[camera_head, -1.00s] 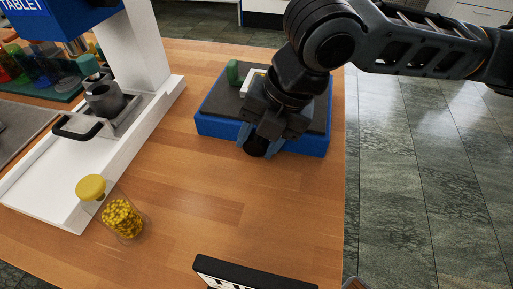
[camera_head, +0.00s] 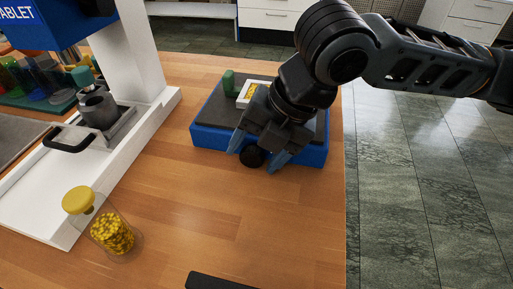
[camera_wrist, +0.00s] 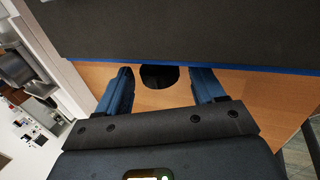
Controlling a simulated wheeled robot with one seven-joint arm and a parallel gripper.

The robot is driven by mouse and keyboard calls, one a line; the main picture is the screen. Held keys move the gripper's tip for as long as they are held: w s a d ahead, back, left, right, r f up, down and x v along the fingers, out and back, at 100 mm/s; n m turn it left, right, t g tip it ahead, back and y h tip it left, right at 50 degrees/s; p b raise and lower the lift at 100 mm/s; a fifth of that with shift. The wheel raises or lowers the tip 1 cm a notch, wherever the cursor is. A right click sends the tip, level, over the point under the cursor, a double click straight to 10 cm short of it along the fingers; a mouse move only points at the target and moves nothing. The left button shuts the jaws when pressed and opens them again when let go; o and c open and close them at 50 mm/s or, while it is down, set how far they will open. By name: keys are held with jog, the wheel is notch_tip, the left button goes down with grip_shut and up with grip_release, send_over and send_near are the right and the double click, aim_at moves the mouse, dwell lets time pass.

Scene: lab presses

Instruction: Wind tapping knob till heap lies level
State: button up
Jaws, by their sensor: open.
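The tapping knob (camera_head: 252,156) is a round black knob on the front face of a blue box with a dark top (camera_head: 207,137). It also shows in the wrist view (camera_wrist: 159,77), between the fingers. My gripper (camera_head: 258,155) is open, with one blue finger on each side of the knob; I cannot tell whether they touch it. In the wrist view the gripper (camera_wrist: 160,90) shows a gap on both sides of the knob. The heap of yellow pieces (camera_head: 251,90) lies in a small white tray (camera_head: 262,83) on the box, partly hidden by my gripper.
A green upright piece (camera_head: 228,82) stands beside the tray. A jar of yellow tablets (camera_head: 112,234) with a yellow lid stands at the front left. A blue and white tablet press (camera_head: 140,50) is on the left.

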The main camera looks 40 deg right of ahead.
jog(key=v, duration=0.8)
jog(key=shift+p, duration=0.4)
jog(key=shift+f, duration=0.1)
